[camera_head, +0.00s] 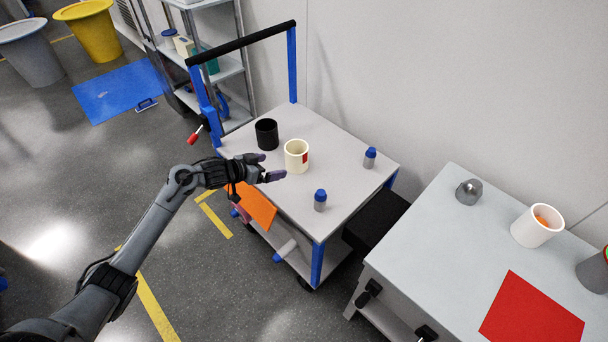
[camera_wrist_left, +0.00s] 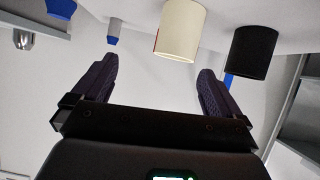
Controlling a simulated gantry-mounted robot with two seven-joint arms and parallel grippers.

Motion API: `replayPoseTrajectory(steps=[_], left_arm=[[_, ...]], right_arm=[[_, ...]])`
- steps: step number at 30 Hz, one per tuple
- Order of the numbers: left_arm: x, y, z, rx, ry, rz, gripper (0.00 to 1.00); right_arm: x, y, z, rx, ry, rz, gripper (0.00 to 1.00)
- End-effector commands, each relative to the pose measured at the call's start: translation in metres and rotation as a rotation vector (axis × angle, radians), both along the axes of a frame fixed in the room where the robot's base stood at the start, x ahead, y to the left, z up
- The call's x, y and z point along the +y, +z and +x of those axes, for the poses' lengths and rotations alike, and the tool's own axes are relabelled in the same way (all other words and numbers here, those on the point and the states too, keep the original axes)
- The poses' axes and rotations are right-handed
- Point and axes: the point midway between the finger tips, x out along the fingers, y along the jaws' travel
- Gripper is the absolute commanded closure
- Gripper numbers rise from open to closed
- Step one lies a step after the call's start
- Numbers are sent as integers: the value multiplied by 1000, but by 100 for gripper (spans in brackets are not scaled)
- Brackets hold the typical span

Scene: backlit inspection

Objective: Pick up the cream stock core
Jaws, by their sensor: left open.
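The cream stock core (camera_head: 293,160) is a cream cylinder with a red patch, upright on the grey cart top (camera_head: 335,165). My left gripper (camera_head: 267,167) is open and empty, close beside the core on its left and near side in the head view. In the left wrist view the picture appears upside down; the core (camera_wrist_left: 180,30) is beyond the open fingers (camera_wrist_left: 157,65), not between them. Whether a finger touches it I cannot tell. My right gripper is not in view.
A black cylinder (camera_head: 266,135) stands close behind the core. Two blue-capped bottles (camera_head: 320,202) (camera_head: 370,158) stand on the cart's right part. An orange sheet (camera_head: 258,208) hangs at the cart's near side. A table (camera_head: 440,240) with a white cup (camera_head: 532,230) is at right.

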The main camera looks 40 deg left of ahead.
Motion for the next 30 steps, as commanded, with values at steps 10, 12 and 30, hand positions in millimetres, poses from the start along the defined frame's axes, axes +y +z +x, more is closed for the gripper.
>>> replayPoseTrajectory(steps=[10, 12, 30], left_arm=[[25, -2, 31, -113, 20, 43, 0], [24, -1, 34, -122, 20, 44, 0], [15, -21, 85, -127, 20, 42, 0]], right_arm=[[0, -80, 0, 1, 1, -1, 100], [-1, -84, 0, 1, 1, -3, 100], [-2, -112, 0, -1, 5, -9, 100]])
